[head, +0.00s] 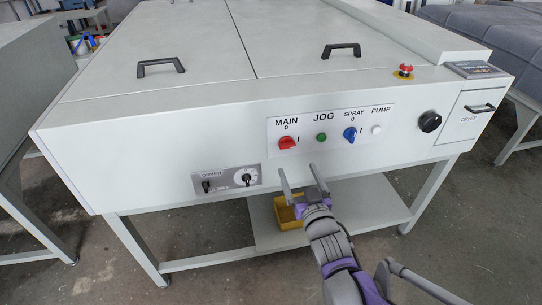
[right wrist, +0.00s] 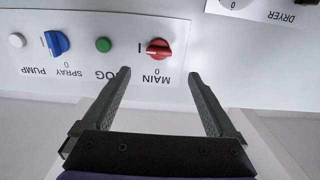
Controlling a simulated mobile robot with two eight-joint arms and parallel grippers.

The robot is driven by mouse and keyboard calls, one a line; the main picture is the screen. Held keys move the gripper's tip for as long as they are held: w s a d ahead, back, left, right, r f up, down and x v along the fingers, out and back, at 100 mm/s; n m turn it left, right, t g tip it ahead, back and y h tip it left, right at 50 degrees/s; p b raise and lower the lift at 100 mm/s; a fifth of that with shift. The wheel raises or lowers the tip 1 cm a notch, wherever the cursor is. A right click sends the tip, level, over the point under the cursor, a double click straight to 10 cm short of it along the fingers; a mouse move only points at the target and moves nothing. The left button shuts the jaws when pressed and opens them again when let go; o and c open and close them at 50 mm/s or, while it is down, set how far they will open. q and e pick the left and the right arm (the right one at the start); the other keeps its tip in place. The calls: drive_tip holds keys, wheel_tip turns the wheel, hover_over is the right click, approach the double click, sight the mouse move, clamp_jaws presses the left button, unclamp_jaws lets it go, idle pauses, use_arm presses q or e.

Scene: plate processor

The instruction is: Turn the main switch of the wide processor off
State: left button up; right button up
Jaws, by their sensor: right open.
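The wide processor (head: 190,120) is a large white cabinet whose front panel carries the red main switch (head: 287,143), labelled MAIN with marks 0 and I. My right gripper (head: 299,174) is open and empty, just below the switch in the head view. In the wrist view its fingers (right wrist: 160,78) point at the panel with the switch between and beyond their tips, apart from it. My left gripper is out of view.
Beside the main switch are a green JOG button (head: 321,137), a blue SPRAY switch (head: 350,134) and a white PUMP button (head: 376,129). A dryer panel (head: 226,180) sits lower left, a black knob (head: 429,121) right. A yellow bin (head: 287,213) stands on the lower shelf.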

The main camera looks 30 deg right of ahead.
sight(288, 146)
drive_tip(key=b+x, duration=0.1)
drive_tip(key=x, duration=0.9)
drive_tip(key=shift+w+r+b, duration=0.1)
drive_tip(key=shift+w+b, duration=0.05)
drive_tip(key=shift+b, duration=0.2)
drive_tip(key=c, duration=1.4)
